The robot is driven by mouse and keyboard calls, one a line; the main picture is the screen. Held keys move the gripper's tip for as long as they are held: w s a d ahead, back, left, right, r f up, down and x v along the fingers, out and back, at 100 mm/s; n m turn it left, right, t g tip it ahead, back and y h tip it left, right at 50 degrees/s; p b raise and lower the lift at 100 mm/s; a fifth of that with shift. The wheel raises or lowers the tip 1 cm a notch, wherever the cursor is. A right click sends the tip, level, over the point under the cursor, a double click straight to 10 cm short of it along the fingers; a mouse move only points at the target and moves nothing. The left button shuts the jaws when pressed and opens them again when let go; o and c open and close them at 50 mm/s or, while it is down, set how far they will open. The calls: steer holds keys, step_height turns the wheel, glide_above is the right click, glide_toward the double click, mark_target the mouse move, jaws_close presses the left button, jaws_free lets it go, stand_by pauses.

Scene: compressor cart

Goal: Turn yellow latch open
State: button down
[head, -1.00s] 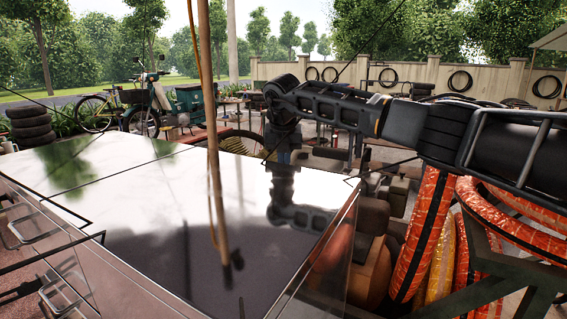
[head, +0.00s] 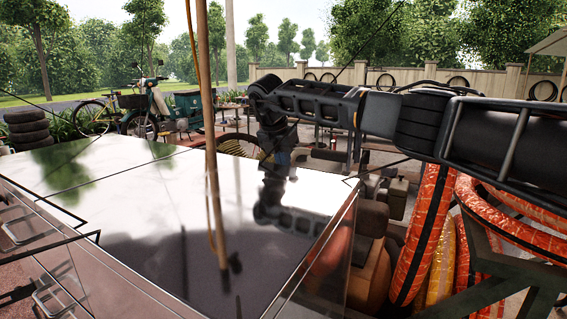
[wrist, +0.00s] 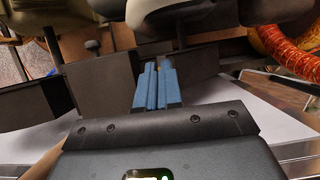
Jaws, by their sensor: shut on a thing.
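My gripper (wrist: 157,66) shows in the wrist view as two blue fingers, close together and pointing away from the camera. In the head view my gripper (head: 283,158) hangs down behind the far edge of the glossy cart top. The latch cannot be made out there.
Orange-wrapped hoses (head: 428,230) stand at the right. In the wrist view, dark boxy parts (wrist: 93,80) flank the fingers, and an orange coil (wrist: 285,45) lies upper right.

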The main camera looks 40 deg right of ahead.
steer(key=c, duration=1.3)
jaws_free()
steer(key=shift+r, duration=0.1)
steer(key=w+b+v, duration=0.1)
steer(key=v, duration=0.6)
steer(key=shift+s+r, duration=0.25)
steer(key=shift+s, duration=0.3)
steer(key=shift+a, duration=0.15)
